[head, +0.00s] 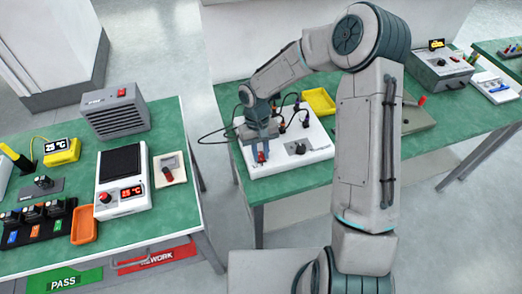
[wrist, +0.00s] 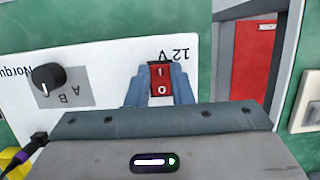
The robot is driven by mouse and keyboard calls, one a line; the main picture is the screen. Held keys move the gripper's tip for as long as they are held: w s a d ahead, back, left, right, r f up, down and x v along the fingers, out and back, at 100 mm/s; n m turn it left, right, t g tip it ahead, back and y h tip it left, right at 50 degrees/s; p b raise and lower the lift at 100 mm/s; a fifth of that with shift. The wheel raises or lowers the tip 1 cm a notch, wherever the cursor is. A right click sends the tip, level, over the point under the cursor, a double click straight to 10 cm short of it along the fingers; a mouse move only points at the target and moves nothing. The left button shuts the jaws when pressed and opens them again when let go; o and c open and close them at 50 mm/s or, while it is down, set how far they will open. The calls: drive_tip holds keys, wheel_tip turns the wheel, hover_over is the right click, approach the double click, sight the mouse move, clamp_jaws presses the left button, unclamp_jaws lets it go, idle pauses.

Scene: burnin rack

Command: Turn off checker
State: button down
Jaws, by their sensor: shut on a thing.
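The checker is a white box (head: 322,155) on the middle green table, with a black knob and a red rocker switch (head: 261,157). In the wrist view its white panel (wrist: 90,45) shows the knob (wrist: 46,78), letters A and B, and the upside-down label 12 V. The red switch (wrist: 160,79), marked I and O, sits between my blue fingers there. My gripper (wrist: 159,92) points down at the switch, shut on it. The lower edge of the switch is hidden by my gripper, and which way the rocker is pressed I cannot tell.
Black cables and plugs stand on the checker behind my gripper. A yellow tray (head: 319,101) lies behind it. The left table holds a heater-like grey box (head: 115,113), a hot plate (head: 122,195) and an orange tray (head: 85,225). A grey instrument (head: 440,72) stands at the right.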

drive_tip(key=c, duration=1.3)
unclamp_jaws()
drive_tip(key=shift+r, duration=0.1)
drive_tip(key=b+v, duration=0.1)
drive_tip(key=v, duration=1.2)
drive_tip(key=shift+w+r+b, duration=0.2)
drive_tip(key=shift+r+b, duration=0.1)
drive_tip(key=shift+b, duration=0.05)
